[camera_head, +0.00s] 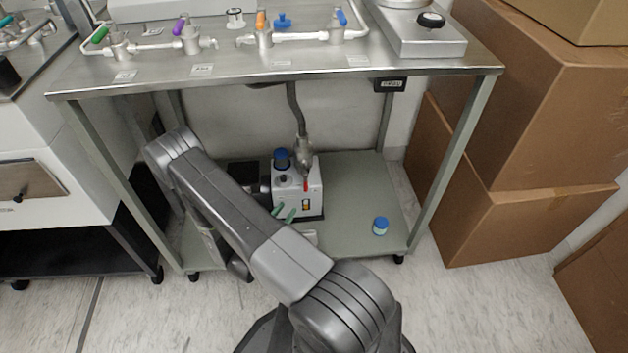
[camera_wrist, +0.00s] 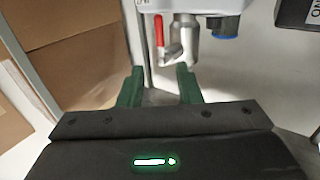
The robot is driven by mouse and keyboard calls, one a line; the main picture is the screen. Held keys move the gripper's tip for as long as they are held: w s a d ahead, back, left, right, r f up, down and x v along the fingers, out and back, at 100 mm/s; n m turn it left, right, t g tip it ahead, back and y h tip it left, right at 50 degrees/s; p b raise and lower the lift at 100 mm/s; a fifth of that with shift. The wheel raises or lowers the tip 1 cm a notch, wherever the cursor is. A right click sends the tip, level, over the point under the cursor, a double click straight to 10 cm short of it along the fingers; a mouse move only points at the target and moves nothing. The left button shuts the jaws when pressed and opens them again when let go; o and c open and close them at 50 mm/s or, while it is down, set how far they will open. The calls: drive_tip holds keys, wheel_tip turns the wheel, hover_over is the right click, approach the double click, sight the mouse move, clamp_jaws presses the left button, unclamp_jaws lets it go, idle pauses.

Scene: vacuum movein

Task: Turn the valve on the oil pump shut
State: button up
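The oil pump (camera_head: 311,195) is a white box with a blue cap, standing on the lower shelf of the steel table. Its valve has a red handle (camera_head: 306,184) below a grey metal hose fitting. In the wrist view, the red handle (camera_wrist: 159,30) runs up and down in the picture beside a silver fitting (camera_wrist: 188,42). My gripper (camera_head: 284,212) is at the pump's front left in the head view. In the wrist view, my gripper (camera_wrist: 160,88) has its green fingers apart with nothing between them. The handle shows beyond the fingertips, apart from them.
The table top (camera_head: 225,66) overhangs the pump, with table legs (camera_head: 462,150) at the sides. Cardboard boxes (camera_head: 540,120) stand right of the table. The shelf between pump and jar is clear.

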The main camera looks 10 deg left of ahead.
sight(305, 185)
drive_tip(key=b+x, duration=0.1)
drive_tip(key=x, duration=1.2)
drive_tip(key=shift+w+d+b, duration=0.1)
drive_tip(key=shift+w+b, duration=0.1)
drive_tip(key=shift+b, duration=0.15)
clamp_jaws()
